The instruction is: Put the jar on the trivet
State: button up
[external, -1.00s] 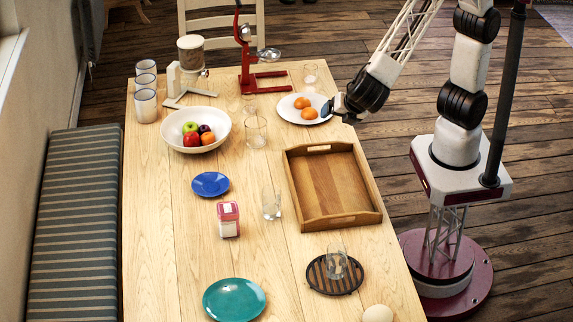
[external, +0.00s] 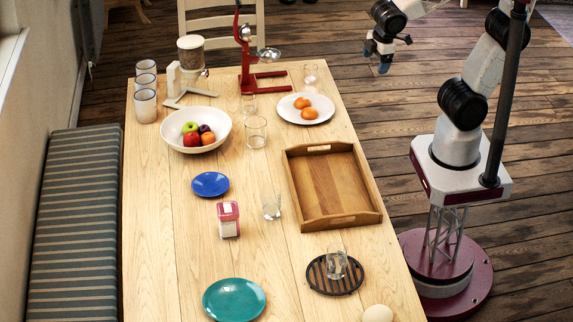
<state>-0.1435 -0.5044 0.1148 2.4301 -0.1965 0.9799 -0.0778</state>
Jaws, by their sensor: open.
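The trivet (external: 317,281) is a dark, round, slatted piece near the table's front right. A clear glass vessel (external: 337,264) stands on the trivet; I cannot tell whether it is a jar or a tumbler. My gripper (external: 377,58) is open and empty, in the air beyond the table's right edge, far from the jar and the trivet.
The wooden tray (external: 374,217) lies behind the trivet. A teal plate (external: 234,300), blue plate (external: 210,184), drinking glass (external: 271,205), fruit bowl (external: 171,133) and plate of oranges (external: 288,111) are also on the table. A pale round object (external: 378,313) sits at the front edge.

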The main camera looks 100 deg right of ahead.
jog(key=s+d+m+y, duration=0.1)
jog(key=s+d+m, duration=0.1)
jog(key=s, duration=0.4)
jog(key=shift+d+m+t+y, duration=0.3)
jog(key=shift+m+t, duration=0.1)
jog(key=shift+m, duration=0.5)
